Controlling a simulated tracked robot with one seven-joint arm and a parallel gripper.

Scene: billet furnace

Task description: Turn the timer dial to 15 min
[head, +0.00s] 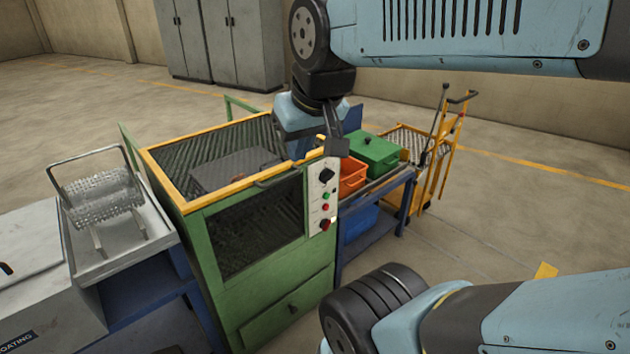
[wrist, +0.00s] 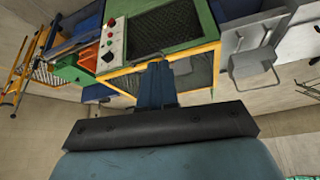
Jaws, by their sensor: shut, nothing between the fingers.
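The timer dial (head: 326,174) is a black knob near the top of a pale control panel (head: 320,215) on the front right corner of a green cabinet with a yellow rim. The dial's setting is too small to read. In the wrist view a dark knob on the panel (wrist: 108,57) appears to be the same dial. My gripper (head: 337,147) is in front of and just above the panel top in the head view, and seems apart from the dial. Its fingers (wrist: 155,72) are together and empty in the wrist view.
The green cabinet (head: 255,258) has a mesh front and a handle at its rim. Green and red buttons sit below the dial. An orange bin (head: 353,180) and a green box (head: 374,152) stand on a blue bench to the right. A yellow trolley (head: 445,150) stands beyond.

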